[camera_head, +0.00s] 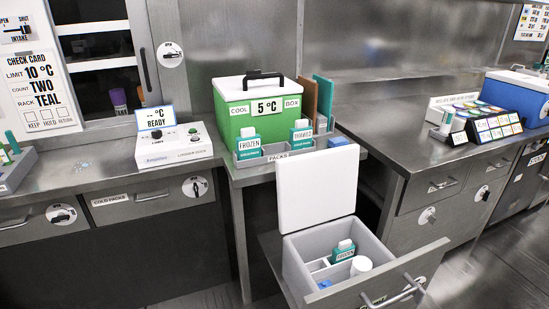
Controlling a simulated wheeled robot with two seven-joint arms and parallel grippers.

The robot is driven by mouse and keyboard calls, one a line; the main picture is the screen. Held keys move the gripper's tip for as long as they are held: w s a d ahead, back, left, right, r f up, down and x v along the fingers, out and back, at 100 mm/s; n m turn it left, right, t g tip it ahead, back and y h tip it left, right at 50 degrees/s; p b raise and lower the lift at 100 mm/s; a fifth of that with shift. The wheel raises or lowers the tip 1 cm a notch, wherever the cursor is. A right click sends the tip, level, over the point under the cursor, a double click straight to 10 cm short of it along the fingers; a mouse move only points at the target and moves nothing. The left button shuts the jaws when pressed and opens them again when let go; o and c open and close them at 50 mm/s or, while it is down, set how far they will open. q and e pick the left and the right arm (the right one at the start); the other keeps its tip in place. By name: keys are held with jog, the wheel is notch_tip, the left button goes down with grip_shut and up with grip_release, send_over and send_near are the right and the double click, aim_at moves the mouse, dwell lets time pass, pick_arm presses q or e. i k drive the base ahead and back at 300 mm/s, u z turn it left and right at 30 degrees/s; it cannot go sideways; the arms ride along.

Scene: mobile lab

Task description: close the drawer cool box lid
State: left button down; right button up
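The drawer cool box (372,245) is a light grey box inside a pulled-out drawer (385,288) at the lower middle. Its white lid (315,185) stands open, roughly upright at the back edge of the box. Inside the box are a teal-and-white bottle labelled FROZEN (344,251), a white round-topped item (361,265) and a small blue item (325,284). Neither of my grippers is in view.
A green cool box (240,125) with a white lid stands on the counter behind, beside a grey packs rack (275,156) holding bottles. The drawer's handle (392,297) juts toward the front. Steel counters and closed drawers flank it on both sides.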

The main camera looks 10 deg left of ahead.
aim_at(316, 188)
jog(key=u, duration=1.45)
jog(key=i, duration=2.2)
jog(key=z, duration=1.25)
